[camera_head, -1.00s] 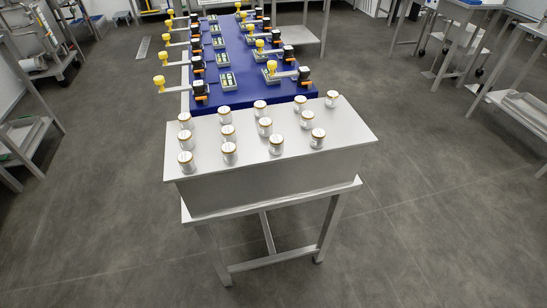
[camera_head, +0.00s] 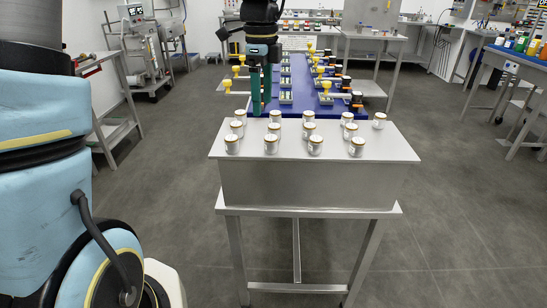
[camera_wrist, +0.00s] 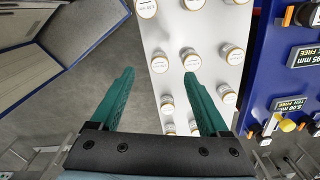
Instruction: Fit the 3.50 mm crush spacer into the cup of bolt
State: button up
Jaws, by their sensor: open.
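Several small white cylinders with gold rims and printed labels, which look like the spacers, stand on the pale table top; one is at the front middle (camera_head: 316,145). They also show in the wrist view, one near the centre (camera_wrist: 190,58). Their labels are too small to read, so I cannot tell which is 3.50 mm. Bolt units with yellow cup-like ends (camera_head: 325,86) line both sides of the blue board (camera_head: 300,106). My gripper (camera_head: 261,108) points down near the table's far left.
A bench with coloured bottles (camera_head: 520,46) is at the right, and a metal rack (camera_head: 118,95) at the left. Grey floor beside the table is clear.

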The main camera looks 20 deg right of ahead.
jog(key=shift+s+d+f+m, duration=0.2)
jog(key=shift+d+m, duration=0.25)
jog(key=shift+d, duration=0.15)
jog(key=shift+s+d+f+m, duration=0.1)
jog(key=shift+s+d+m, duration=0.05)
jog(key=shift+d+m, duration=0.35)
send_over(271, 137)
jog(key=f, duration=0.4)
jog(key=shift+w+d+f, duration=0.15)
jog(key=shift+d+f, duration=0.1)
jog(key=shift+f, duration=0.15)
jog(key=shift+s+a+f+p, duration=0.15)
jog(key=shift+f+p, duration=0.3)
jog(key=shift+f, duration=0.85)
jog(key=shift+s+a+f+p, duration=0.15)
jog(key=shift+f+p, duration=0.25)
jog(key=shift+f, duration=0.9)
jog(key=shift+w, duration=0.1)
grip_shut()
